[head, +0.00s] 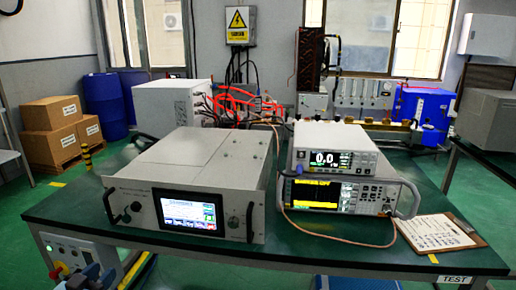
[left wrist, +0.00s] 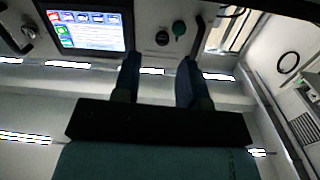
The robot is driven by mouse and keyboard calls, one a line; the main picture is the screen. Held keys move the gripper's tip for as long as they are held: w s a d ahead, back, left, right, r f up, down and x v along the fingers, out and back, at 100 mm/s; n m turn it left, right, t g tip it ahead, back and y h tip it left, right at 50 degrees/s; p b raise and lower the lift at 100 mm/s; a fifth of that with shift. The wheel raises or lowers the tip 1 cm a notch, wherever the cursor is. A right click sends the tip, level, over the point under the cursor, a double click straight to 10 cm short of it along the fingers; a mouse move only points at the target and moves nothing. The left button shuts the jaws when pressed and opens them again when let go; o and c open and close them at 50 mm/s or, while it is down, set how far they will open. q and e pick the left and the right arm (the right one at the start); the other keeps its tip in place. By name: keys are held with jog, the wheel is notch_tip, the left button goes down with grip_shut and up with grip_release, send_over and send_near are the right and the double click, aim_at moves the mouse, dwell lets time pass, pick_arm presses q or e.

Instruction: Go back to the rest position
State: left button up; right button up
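The microwave generator (head: 190,190) is a white box with a lit touchscreen and side handles, on the left half of the dark green table (head: 270,258). In the left wrist view, part of its front panel (left wrist: 145,20) shows at the top, with the screen, a black knob and a green button. My left gripper (head: 88,274) is low at the bottom left of the head view, in front of the table's front edge. In the left wrist view its two dark blue fingers (left wrist: 159,72) are apart with nothing between them. My right gripper is not in view.
Two stacked meters (head: 340,175) stand right of the generator, with a cable looping in front. A clipboard (head: 436,231) lies at the table's right end. A blue shape (head: 355,283) shows below the front edge. Boxes (head: 60,128) and a blue drum (head: 105,105) stand at the left.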

pick_arm(q)
jog(key=s+d+f+g+h, duration=0.2)
jog(key=s+d+f, duration=0.2)
jog(key=s+d, duration=0.7)
jog(key=s+d+f+g+h, duration=0.15)
jog(key=s+d+f, duration=0.4)
jog(key=d, duration=0.85)
jog(key=s+a+r+g+y+p, duration=0.1)
jog(key=s+r+p, duration=0.1)
jog(key=r+p, duration=0.6)
jog(key=s+a+r+g+y+p, duration=0.1)
jog(key=r+p, duration=0.8)
jog(key=p, duration=1.4)
jog(key=shift+s+a+r+m+g+p, duration=0.3)
jog(key=shift+s+a+g, duration=0.2)
jog(key=shift+s, duration=0.5)
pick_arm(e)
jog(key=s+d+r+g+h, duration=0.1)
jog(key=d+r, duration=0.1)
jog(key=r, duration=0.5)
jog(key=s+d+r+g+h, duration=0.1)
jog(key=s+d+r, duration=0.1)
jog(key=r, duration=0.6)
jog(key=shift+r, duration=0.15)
